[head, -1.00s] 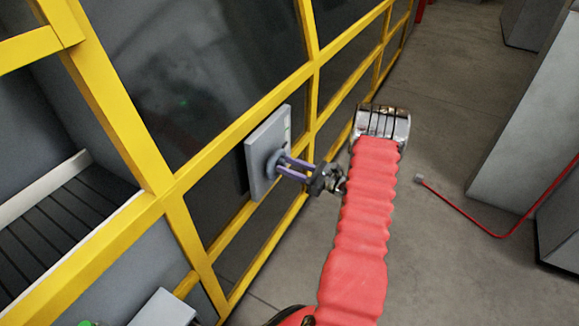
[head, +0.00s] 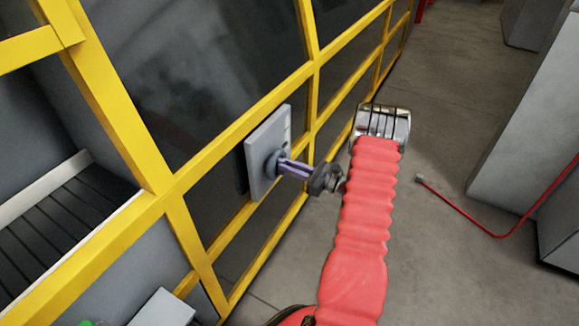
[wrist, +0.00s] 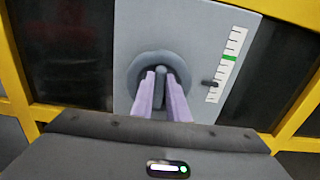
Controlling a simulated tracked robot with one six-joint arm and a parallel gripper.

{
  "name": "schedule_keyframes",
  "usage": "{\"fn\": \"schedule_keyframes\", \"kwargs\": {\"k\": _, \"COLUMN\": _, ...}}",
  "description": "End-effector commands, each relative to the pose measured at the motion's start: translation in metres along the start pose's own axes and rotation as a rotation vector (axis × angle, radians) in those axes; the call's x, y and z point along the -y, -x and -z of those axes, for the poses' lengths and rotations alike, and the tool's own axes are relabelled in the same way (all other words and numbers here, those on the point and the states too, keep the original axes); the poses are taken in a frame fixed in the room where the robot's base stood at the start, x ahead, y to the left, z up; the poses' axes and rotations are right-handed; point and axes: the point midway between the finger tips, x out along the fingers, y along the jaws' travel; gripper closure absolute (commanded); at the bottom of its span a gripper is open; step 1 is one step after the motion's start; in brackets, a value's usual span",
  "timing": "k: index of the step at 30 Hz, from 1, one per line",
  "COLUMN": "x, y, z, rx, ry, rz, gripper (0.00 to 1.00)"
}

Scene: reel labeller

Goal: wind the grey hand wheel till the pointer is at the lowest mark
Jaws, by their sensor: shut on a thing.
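The grey hand wheel (wrist: 136,66) is on a light grey panel (wrist: 135,28), facing the wrist camera; it also shows in the head view (head: 271,166). My gripper (wrist: 161,73) has its two purple fingers on either side of a grey bar across the wheel's middle, shut on it. In the head view my gripper (head: 284,166) reaches the wheel from the right. A white scale (wrist: 236,40) with black marks and one green mark (wrist: 229,58) runs down the panel's right side. The dark pointer (wrist: 209,84) stands below the green mark, near the scale's lower end, slightly above its bottom.
The panel is mounted on a yellow frame (head: 180,225) with dark panes. A slatted ledge (head: 60,225) lies at the left. A red cable (head: 470,220) lies on the open floor at the right, beside grey cabinets (head: 530,130).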

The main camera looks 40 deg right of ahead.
Motion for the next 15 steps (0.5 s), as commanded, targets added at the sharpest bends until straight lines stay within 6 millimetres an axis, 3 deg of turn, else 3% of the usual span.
{"fn": "schedule_keyframes", "kwargs": {"k": 15, "x": -0.0042, "y": 0.0004, "z": 0.0006, "rx": -0.001, "ry": 0.305, "rz": 0.003, "gripper": 1.0}}
